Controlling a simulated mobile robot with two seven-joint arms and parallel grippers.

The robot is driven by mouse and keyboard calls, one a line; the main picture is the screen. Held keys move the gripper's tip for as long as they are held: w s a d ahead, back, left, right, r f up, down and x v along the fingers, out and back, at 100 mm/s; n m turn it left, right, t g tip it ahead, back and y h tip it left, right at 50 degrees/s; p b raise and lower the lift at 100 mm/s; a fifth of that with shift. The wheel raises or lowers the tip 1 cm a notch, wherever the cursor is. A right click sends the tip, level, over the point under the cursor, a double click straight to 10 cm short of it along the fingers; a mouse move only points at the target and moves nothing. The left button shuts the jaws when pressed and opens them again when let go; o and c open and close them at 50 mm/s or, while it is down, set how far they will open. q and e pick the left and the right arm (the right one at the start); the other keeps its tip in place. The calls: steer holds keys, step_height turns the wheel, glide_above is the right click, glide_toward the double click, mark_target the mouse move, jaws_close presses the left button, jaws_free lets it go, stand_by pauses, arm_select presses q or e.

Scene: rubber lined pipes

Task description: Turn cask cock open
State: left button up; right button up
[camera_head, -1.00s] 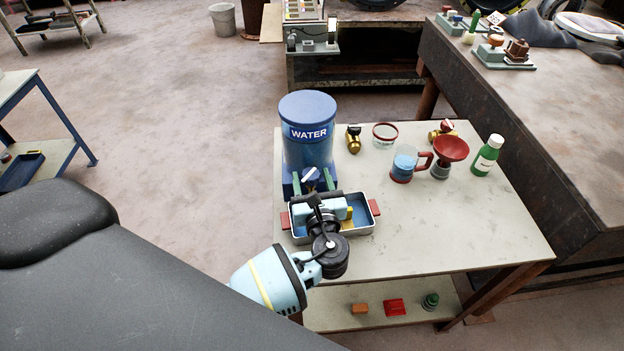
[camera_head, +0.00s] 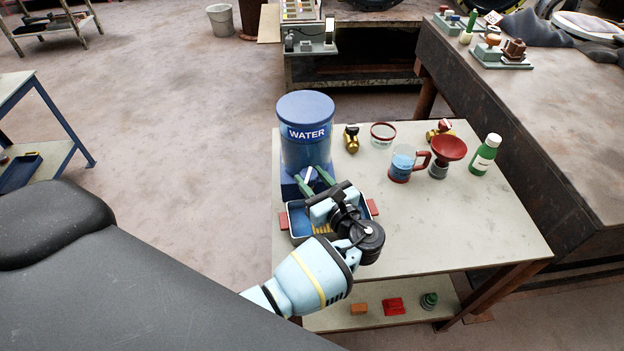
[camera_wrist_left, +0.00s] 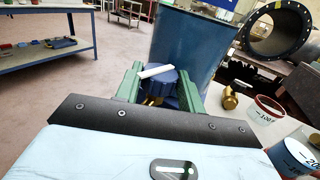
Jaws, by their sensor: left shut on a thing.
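The blue cask labelled WATER (camera_head: 306,150) stands upright at the left end of the table. Its cock is low on the front, a blue knob with a white bar (camera_head: 309,173); the knob shows clearly in the left wrist view (camera_wrist_left: 160,84). My left gripper (camera_head: 313,180) has a green finger on each side of the knob and is shut on it. The gripper comes in from the front, over a shallow tray (camera_head: 298,222) with red handles. The cock's outlet is mostly hidden behind the knob and gripper. My right gripper is not in view.
On the table (camera_head: 450,225), right of the cask, stand a brass fitting (camera_head: 351,139), a red-rimmed glass (camera_head: 383,133), a jug with blue liquid (camera_head: 402,164), a red funnel (camera_head: 449,149) and a green bottle (camera_head: 485,155). The table's front right is clear.

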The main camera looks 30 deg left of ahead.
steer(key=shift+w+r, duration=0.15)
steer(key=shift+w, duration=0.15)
arm_select(q)
steer(key=o, duration=1)
steer(key=shift+c, duration=0.2)
steer(key=v, duration=0.7)
steer(key=shift+s+d, duration=0.2)
steer(key=shift+d, duration=0.15)
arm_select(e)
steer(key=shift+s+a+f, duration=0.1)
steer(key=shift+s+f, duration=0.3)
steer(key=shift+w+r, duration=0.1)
